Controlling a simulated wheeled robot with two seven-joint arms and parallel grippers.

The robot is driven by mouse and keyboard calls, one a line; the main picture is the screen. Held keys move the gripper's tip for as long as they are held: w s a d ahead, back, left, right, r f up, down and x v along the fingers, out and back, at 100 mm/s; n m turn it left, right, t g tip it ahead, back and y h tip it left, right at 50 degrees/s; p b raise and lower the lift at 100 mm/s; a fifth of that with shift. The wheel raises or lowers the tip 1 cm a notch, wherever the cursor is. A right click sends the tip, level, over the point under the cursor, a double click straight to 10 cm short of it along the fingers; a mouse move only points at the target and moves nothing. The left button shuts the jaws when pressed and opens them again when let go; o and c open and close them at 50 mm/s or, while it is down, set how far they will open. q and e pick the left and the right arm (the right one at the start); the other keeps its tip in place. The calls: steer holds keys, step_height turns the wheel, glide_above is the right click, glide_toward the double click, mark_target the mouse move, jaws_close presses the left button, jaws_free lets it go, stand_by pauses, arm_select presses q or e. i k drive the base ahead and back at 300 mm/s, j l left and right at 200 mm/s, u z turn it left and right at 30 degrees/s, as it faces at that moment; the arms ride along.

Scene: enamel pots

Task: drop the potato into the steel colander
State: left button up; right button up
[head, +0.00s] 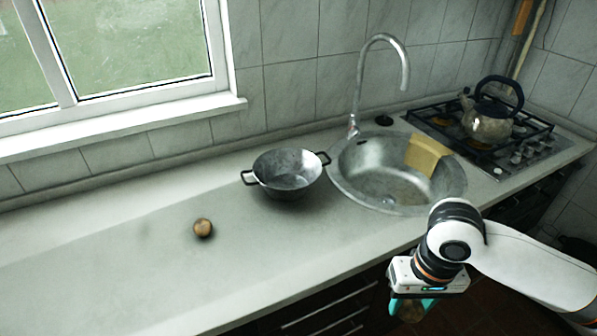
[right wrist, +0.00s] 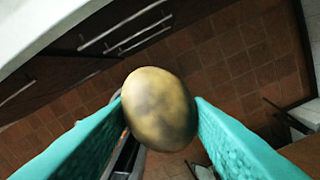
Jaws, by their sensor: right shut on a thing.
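The potato (right wrist: 160,108), oval and yellow-brown with darker patches, is between the teal fingers of my right gripper (right wrist: 160,112). The gripper is shut on it. In the head view my right gripper (head: 412,305) is low at the right, in front of the counter's front edge, with the potato partly hidden beneath it. The steel colander (head: 288,172), a grey bowl with two dark handles, stands upright on the counter left of the sink. Its visible inside looks empty. My right gripper is apart from it, to its right and nearer. My left gripper is not in view.
A small round brown thing (head: 203,228), potato- or onion-like, lies on the counter (head: 120,255) left of the colander. The sink (head: 385,190) has a tall tap (head: 358,90) and a yellow cloth or sponge (head: 427,153). A kettle (head: 488,122) stands on the hob. The left counter is mostly clear.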

mark_target(294, 185)
steer(key=i+l+u, duration=0.1)
steer(key=l, duration=0.25)
steer(key=i+l+u, duration=0.15)
steer(key=i+l, duration=0.2)
steer(key=i+l+u, duration=0.1)
steer(key=l, duration=0.25)
steer(key=i+l+u, duration=0.15)
steer(key=l, duration=0.25)
steer(key=i+u, duration=0.1)
steer(key=u, duration=1.35)
